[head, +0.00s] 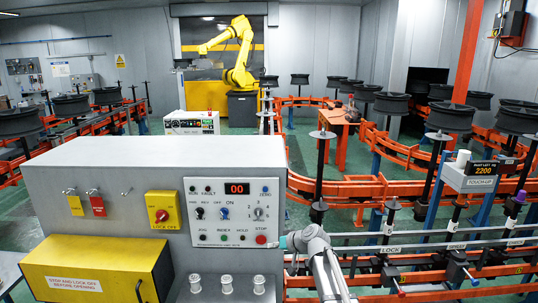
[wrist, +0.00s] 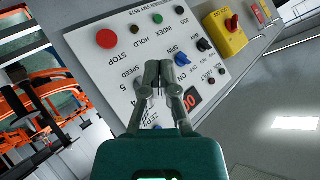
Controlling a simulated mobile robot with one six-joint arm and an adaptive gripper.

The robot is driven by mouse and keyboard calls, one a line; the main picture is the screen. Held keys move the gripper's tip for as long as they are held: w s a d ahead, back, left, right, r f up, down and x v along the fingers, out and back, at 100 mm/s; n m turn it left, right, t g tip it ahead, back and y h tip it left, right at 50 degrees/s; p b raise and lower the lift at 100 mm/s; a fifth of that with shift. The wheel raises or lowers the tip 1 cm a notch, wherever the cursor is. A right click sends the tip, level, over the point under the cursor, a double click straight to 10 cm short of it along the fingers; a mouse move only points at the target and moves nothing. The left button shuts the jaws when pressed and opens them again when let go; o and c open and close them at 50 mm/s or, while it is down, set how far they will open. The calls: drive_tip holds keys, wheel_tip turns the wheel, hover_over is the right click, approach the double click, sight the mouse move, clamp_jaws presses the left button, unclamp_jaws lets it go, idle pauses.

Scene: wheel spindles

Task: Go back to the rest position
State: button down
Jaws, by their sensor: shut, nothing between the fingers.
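My gripper (wrist: 158,75) is shut and empty in the wrist view, its dark fingertips together in front of the white control panel (wrist: 125,70). The panel looks tilted there, and my fingers and teal gripper body hide part of it. I cannot tell whether the tips touch it. In the head view my arm (head: 322,262) rises at the bottom centre, by the right edge of the grey console (head: 120,180). The panel there carries a red STOP button (head: 261,239), a blue switch (head: 224,213) and a display (head: 237,189) reading 00.
A yellow lockout switch (head: 163,210) and a yellow box (head: 95,270) sit on the console front. Several capped posts (head: 227,284) stand below the panel. Orange conveyor rails (head: 380,188) with black wheels on spindles fill the right. A yellow robot arm (head: 238,52) stands at the back.

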drive_tip(key=s+d+f+m+g+h+b, duration=0.1)
drive_tip(key=s+d+f+g+h, duration=0.1)
drive_tip(key=s, duration=0.6)
drive_tip(key=s+d+f+m+g+h+b, duration=0.1)
drive_tip(key=s+d+f+g+h+b, duration=0.1)
drive_tip(key=s+d+f+h, duration=0.2)
drive_tip(key=s+d+f+m+g+h+b, duration=0.1)
drive_tip(key=s+d+f+g+h+b, duration=0.1)
drive_tip(key=s+d+f, duration=0.6)
drive_tip(key=s+d+h, duration=0.1)
drive_tip(key=s, duration=0.4)
drive_tip(key=shift+d+f+g, duration=0.25)
drive_tip(key=shift+d+g, duration=0.05)
drive_tip(key=shift+g, duration=0.1)
